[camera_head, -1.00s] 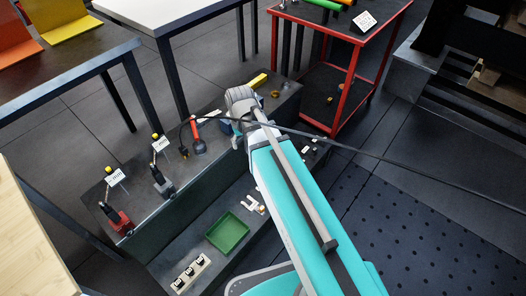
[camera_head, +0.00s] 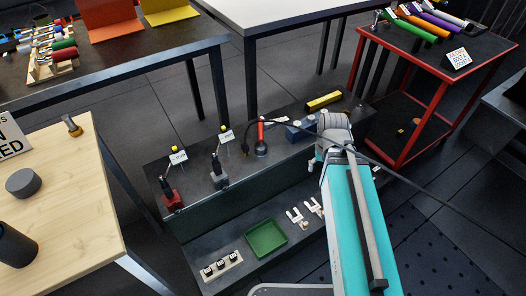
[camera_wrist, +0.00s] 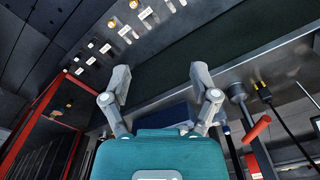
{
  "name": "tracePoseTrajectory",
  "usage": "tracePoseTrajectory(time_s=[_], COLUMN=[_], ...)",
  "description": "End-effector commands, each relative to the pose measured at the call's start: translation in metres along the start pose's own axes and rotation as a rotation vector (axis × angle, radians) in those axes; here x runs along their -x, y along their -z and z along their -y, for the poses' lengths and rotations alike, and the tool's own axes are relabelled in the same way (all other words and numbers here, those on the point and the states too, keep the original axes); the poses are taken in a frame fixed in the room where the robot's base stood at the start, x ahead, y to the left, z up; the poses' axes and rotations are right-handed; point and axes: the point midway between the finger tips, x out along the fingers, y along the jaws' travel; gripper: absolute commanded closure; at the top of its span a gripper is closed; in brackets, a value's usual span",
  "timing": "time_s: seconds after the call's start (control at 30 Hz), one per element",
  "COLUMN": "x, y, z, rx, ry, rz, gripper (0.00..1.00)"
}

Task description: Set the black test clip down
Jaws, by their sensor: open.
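A dark clip (camera_head: 219,178), which looks like the black test clip, stands on the dark grey bench (camera_head: 200,218) in the head view, beside a small white label on a post. A similar red clip (camera_head: 171,198) stands to its left. My gripper (camera_wrist: 160,80) shows in the wrist view with its two fingers spread wide and nothing between them. In the head view it is at the bench's right part, mostly hidden by my wrist, apart from both clips. A blue block (camera_head: 300,131) lies close to it. The clips' undersides are too small to make out.
The lower shelf holds a green tray (camera_head: 266,238) and a pale block with black pieces (camera_head: 221,266). A red cart (camera_head: 424,108) stands close on the right. A black cable passes my arm.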

Motion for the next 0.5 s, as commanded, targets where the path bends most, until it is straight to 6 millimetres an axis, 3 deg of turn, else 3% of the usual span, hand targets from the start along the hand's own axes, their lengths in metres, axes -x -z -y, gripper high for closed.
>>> tracePoseTrajectory(time_s=[0.27,0.5], x=[-0.002,-0.004], y=[0.054,0.119], z=[0.043,0.119], rx=[0.124,0.309], ry=[0.008,0.021], rz=[-0.029,-0.075], gripper=[0.23,0.23])
